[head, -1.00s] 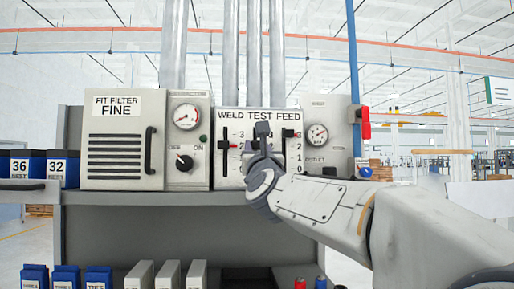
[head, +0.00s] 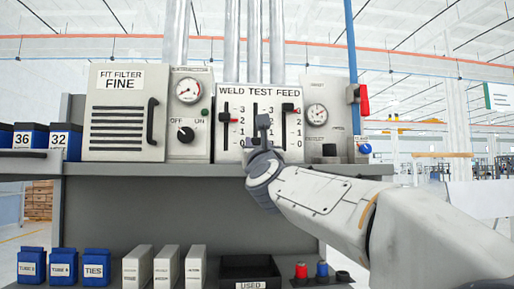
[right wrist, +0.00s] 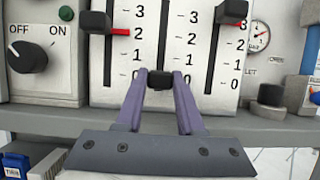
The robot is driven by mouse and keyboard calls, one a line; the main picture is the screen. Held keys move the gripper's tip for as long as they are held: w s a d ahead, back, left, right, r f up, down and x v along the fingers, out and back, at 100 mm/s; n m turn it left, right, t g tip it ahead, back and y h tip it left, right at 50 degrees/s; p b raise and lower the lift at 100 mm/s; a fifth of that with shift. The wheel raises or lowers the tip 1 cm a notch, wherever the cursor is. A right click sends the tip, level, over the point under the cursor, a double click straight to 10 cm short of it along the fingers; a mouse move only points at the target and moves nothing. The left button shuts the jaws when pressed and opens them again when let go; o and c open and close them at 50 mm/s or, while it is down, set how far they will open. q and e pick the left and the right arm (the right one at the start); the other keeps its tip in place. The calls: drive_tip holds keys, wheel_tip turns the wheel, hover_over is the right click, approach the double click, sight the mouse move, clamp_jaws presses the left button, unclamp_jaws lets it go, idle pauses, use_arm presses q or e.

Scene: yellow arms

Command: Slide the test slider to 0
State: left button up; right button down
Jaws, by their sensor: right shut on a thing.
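The test slider is the middle one of three on the white WELD TEST FEED panel (head: 233,96). Its black knob (right wrist: 158,81) sits low in its slot, about level with the 0 mark. Its pointer is hidden. My right gripper (head: 263,123) is shut on this knob, with one purple finger on each side in the right wrist view. The weld slider (right wrist: 95,22) stands at about 2, with its red pointer showing. My left gripper is not in view.
A dial box with an OFF/ON knob (head: 185,134) stands left of the panel, and a gauge box (head: 317,113) right of it. The grey shelf (head: 150,184) runs below. Blue boxes (head: 60,264) and a black bin (head: 250,270) stand lower down.

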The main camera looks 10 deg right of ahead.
drive_tip(key=shift+w+a+f, duration=0.1)
drive_tip(key=shift+w+f, duration=0.05)
drive_tip(key=shift+f, duration=0.25)
drive_tip(key=c, duration=0.5)
unclamp_jaws()
drive_tip(key=shift+r, duration=0.1)
drive_tip(key=shift+s, duration=0.2)
drive_tip(key=b+v, duration=0.5)
drive_tip(key=v, duration=0.5)
drive_tip(key=shift+s, duration=0.2)
